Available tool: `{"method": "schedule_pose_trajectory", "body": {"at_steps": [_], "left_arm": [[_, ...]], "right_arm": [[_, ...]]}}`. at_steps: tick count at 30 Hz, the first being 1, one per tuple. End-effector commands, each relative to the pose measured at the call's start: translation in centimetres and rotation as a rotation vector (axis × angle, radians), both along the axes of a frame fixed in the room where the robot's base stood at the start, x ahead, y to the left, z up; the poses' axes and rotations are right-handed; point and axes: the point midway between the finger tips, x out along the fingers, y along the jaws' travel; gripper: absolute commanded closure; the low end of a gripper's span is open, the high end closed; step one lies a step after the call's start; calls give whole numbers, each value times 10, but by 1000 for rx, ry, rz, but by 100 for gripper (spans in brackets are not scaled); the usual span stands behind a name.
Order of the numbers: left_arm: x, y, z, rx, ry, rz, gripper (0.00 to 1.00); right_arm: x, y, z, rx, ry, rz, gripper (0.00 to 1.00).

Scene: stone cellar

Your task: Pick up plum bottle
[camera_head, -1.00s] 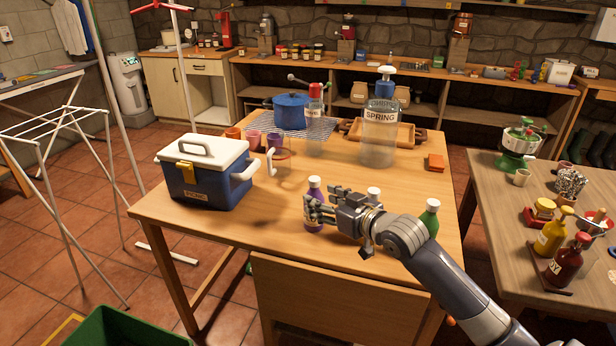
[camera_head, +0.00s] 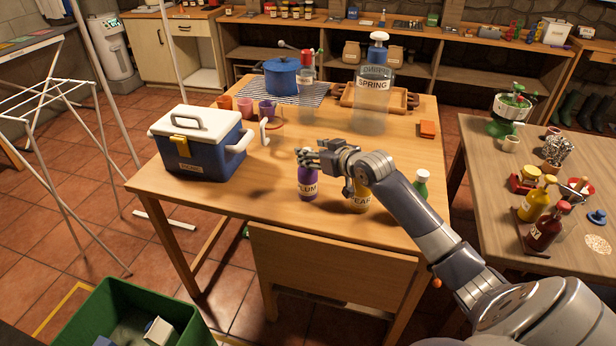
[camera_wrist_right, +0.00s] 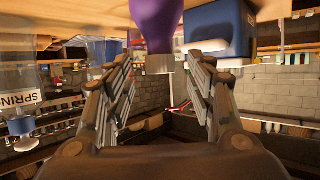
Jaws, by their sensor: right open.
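The plum bottle (camera_head: 308,181) is purple with a pale PLUM label and stands upright near the front edge of the wooden table (camera_head: 225,195). My right gripper (camera_head: 309,158) is open beside its top, partly hiding the neck. In the right wrist view, which is upside down, the purple bottle (camera_wrist_right: 156,22) with its grey cap shows between the spread fingers of my gripper (camera_wrist_right: 160,68). Contact between them cannot be told. My left gripper is not in view.
A yellow PEAR bottle (camera_head: 359,201) stands just right, partly under my right wrist. A green bottle (camera_head: 421,187) stands beyond my forearm. A blue cooler (camera_head: 205,160) is at left, a large SPRING dispenser (camera_head: 373,105) behind. A chair (camera_head: 330,255) is at the front edge.

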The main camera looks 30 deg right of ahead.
Motion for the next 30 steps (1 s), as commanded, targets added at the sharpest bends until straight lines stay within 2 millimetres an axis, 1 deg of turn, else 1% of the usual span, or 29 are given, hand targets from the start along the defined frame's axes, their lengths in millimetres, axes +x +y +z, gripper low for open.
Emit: {"method": "schedule_pose_trajectory", "body": {"at_steps": [2,6,9,16,17,18,23,30], "left_arm": [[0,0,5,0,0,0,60],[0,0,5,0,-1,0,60],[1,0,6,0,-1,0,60],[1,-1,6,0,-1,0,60],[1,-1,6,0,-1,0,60],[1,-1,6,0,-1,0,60],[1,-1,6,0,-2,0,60],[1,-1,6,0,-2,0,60]], "right_arm": [[11,1,-4,3,0,-1,50],[24,0,-10,1,-1,-1,50],[28,1,-12,0,0,0,50],[28,1,-13,-1,0,0,50],[28,1,-13,-1,0,0,54],[28,1,-13,-1,0,0,63],[28,0,-13,-1,0,0,99],[28,0,-11,-1,-4,-1,100]]}}
